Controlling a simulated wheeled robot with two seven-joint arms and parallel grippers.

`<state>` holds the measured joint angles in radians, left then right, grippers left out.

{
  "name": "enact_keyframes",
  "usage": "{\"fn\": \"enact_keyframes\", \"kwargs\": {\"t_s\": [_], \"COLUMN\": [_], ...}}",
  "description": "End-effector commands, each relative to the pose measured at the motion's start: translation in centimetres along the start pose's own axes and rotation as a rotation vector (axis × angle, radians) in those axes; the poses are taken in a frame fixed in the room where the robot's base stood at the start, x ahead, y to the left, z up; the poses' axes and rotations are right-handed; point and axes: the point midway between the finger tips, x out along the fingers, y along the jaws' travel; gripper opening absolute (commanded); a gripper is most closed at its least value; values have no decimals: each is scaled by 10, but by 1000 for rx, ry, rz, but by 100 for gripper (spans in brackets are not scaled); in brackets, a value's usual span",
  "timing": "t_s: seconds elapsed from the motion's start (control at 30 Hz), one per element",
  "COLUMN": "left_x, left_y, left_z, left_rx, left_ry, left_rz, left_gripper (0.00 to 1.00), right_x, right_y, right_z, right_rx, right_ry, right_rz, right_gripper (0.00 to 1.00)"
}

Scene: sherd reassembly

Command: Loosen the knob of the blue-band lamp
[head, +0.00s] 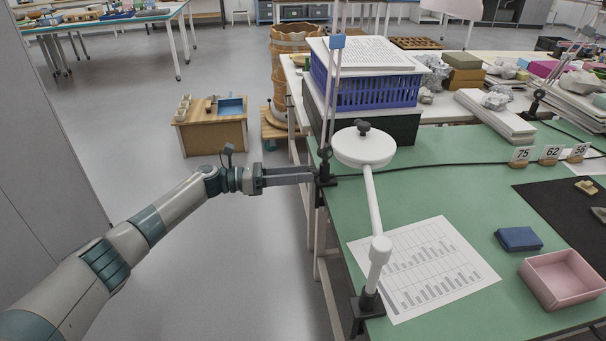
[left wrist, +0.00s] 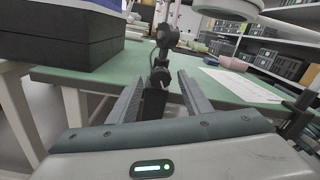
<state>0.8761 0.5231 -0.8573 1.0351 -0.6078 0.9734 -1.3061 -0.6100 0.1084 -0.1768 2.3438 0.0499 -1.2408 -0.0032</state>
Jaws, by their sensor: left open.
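The blue-band lamp has thin grey arms rising out of the top of the head view, with a blue band (head: 337,42) around them. Its dark clamp (head: 325,173) sits on the green table's left edge. My left gripper (head: 313,177) reaches in from the left, with its fingers level at the clamp. In the left wrist view, the open fingers (left wrist: 160,76) stand on either side of a dark knob (left wrist: 159,77) and the clamp's black post. I cannot tell whether either finger touches the knob. My right gripper is not in view.
A white round-headed lamp (head: 363,149) is clamped nearer on the same edge. A blue crate (head: 365,93) on a black box stands just behind the clamp. A printed sheet (head: 430,268), blue block (head: 518,239) and pink tray (head: 560,279) lie on the green table (head: 440,190).

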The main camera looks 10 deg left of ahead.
Motion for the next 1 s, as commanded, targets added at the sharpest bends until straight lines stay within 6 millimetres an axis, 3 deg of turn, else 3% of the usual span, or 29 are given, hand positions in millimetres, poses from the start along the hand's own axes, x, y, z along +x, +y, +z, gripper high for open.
{"fn": "enact_keyframes", "kwargs": {"t_s": [0.7, 1.0], "left_x": [-132, -160], "left_y": [1, 0], "left_z": [-2, 0], "left_rx": [-1, 0], "left_ry": [2, 0], "left_rz": [3, 1], "left_gripper": [45, 45], "right_x": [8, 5], "right_y": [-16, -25], "right_z": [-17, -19], "right_rx": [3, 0], "right_ry": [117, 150], "right_rz": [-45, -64], "right_gripper": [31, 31]}}
